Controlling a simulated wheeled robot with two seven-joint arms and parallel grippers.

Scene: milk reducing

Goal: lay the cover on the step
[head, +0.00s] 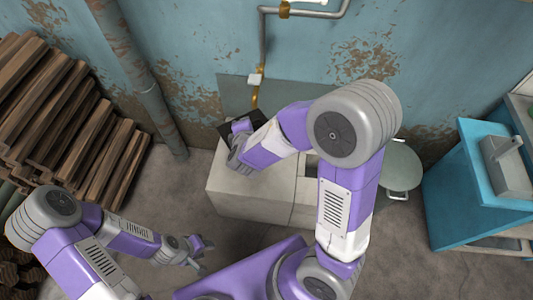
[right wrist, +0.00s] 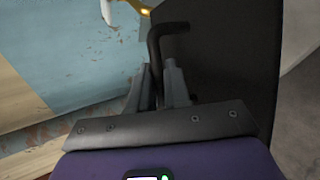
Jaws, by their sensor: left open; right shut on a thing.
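The cover (right wrist: 225,50) is a dark flat plate with a bent black handle (right wrist: 155,50) in the right wrist view. My right gripper (right wrist: 162,85) is shut on that handle, and the plate stands steeply in this view. In the head view a dark edge of the cover (head: 229,130) shows beside my right gripper (head: 238,145), at the back left of a pale block structure (head: 245,190). My right arm hides part of the block, and I cannot tell which part is the step or whether the cover touches it. My left gripper (head: 203,251) is open and empty above the floor.
Stacked firewood (head: 70,120) fills the left side. A pipe (head: 140,75) runs down the blue wall behind. A round grey pot (head: 400,168) stands right of the block. A blue cabinet (head: 480,190) is at the right. Bare floor (head: 400,260) lies in front.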

